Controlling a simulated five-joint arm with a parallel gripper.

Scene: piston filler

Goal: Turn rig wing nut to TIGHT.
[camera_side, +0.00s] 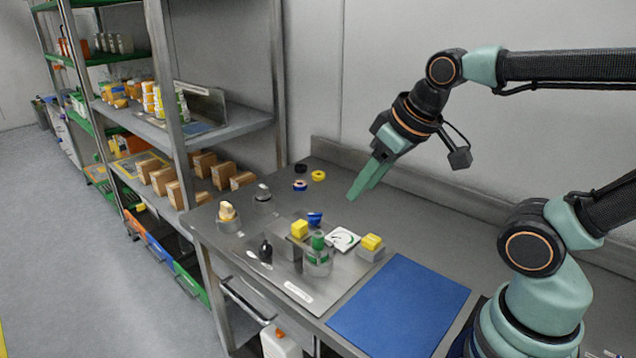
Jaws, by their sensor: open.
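A small blue piece (315,218) with a wing-like shape stands on the steel bench, behind a yellow block on a grey base (299,230). It looks like the rig wing nut, but it is too small to be sure, and I cannot read its setting. A white plate with a dark and green curved mark (342,239) lies to its right. My gripper (354,194) is open and empty, with green fingers pointing down and left. It hangs in the air above the bench, up and to the right of the blue piece, apart from everything.
A clear cup with a green top (317,258) and a second yellow block (372,243) stand close by. A blue mat (400,307) covers the front right. Coloured rings (318,175) lie at the back. Shelves with boxes stand left. The bench below my gripper is mostly bare.

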